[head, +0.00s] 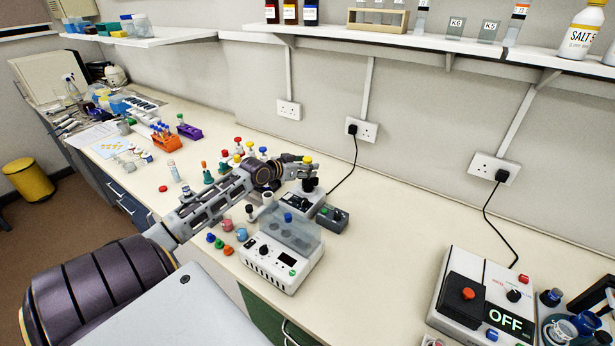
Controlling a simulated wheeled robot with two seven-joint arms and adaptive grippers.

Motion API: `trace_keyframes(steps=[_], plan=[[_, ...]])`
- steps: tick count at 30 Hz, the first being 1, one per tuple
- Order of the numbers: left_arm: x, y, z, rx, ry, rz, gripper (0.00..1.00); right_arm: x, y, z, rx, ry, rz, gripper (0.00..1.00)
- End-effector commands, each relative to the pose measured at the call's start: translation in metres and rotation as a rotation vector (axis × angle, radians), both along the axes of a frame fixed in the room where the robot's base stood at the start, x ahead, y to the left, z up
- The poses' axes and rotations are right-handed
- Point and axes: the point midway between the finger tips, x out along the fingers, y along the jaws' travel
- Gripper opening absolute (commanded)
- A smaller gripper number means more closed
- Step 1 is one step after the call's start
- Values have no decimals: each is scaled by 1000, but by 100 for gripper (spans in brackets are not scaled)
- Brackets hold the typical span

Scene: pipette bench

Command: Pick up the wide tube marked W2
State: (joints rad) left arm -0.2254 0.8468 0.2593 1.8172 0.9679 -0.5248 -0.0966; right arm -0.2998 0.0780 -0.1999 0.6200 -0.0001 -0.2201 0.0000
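My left arm reaches in from the left over the bench. Its gripper (303,171) is above the small devices behind the white machine, beside a yellow-topped item (307,160). It is small and seen from behind, so I cannot tell whether its fingers are open or hold anything. No W2 mark is readable on any tube. A clear tube (173,171) stands on the bench left of my forearm. Several colour-capped tubes (250,148) stand behind my arm, partly hidden by it. My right gripper is not in view.
A white machine with a clear lid (285,262) stands in front of the gripper. An orange rack (164,138) and a purple rack (190,131) are at left. A device reading OFF (504,323) is at right. Bare bench (400,225) lies between the machines.

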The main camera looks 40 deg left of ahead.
Motion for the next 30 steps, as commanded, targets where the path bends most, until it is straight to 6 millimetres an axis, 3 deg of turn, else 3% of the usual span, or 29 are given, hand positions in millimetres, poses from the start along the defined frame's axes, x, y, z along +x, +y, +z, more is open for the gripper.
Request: trace_keyframes(steps=[2,12,15,25,30], plan=[[0,0,0,0,0,0,52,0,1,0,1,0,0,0],[0,0,0,0,0,0,8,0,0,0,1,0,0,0],[0,0,0,0,0,0,3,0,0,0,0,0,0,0],[0,0,3,0,0,0,2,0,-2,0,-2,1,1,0],[0,0,14,1,-2,0,2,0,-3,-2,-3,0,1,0]])
